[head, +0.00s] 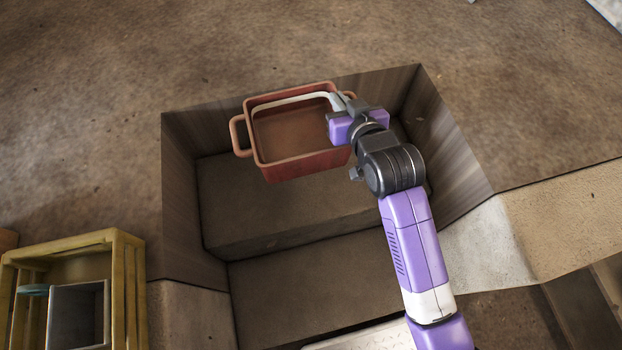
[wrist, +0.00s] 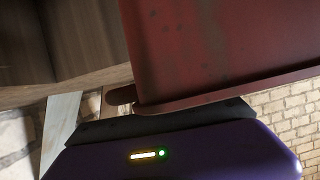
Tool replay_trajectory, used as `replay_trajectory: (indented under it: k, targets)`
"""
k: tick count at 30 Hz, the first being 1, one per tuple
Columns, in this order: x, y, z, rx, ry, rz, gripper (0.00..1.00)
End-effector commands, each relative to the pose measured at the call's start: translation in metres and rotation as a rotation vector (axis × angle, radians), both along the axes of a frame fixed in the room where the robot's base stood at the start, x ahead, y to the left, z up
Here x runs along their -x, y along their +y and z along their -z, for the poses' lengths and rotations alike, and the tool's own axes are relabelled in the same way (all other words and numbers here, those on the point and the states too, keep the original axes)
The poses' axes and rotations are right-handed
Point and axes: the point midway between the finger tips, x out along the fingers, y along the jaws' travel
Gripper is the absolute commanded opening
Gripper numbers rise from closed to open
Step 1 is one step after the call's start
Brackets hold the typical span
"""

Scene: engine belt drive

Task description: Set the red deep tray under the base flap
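The red deep tray (head: 300,166) has an open top and a loop handle at its left. In the head view it is over the far side of a recess in the ground. My gripper (head: 345,108) is at the tray's right end, and appears shut on the rim or handle there; the fingertips are mostly hidden. A pale curved strip (head: 296,99) runs along the tray's inner far side. In the wrist view the tray's red wall (wrist: 215,45) fills the upper right, close against my gripper. I cannot make out a base flap.
The recess has dark walls (head: 184,200) and a raised brown block (head: 270,205) inside, below the tray. A yellow crate (head: 130,250) with a grey box (head: 78,312) stands at the lower left. Brown ground (head: 90,120) around the far side is clear.

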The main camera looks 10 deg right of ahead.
Motion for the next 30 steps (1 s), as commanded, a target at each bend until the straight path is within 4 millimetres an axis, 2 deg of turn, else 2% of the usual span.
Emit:
replay_trajectory:
  k: [3, 6, 11, 24, 30]
  targets:
    - [-0.015, 0.002, -0.008, -0.001, -0.006, 0.005, 0.00]
    - [-0.020, -0.001, -0.011, -0.003, -0.002, 0.023, 0.00]
    - [-0.012, -0.003, 0.009, -0.003, 0.003, 0.031, 0.00]
    - [-0.012, -0.003, 0.113, -0.002, 0.004, 0.033, 0.00]
    - [-0.012, -0.003, 0.149, -0.004, 0.002, 0.033, 0.00]
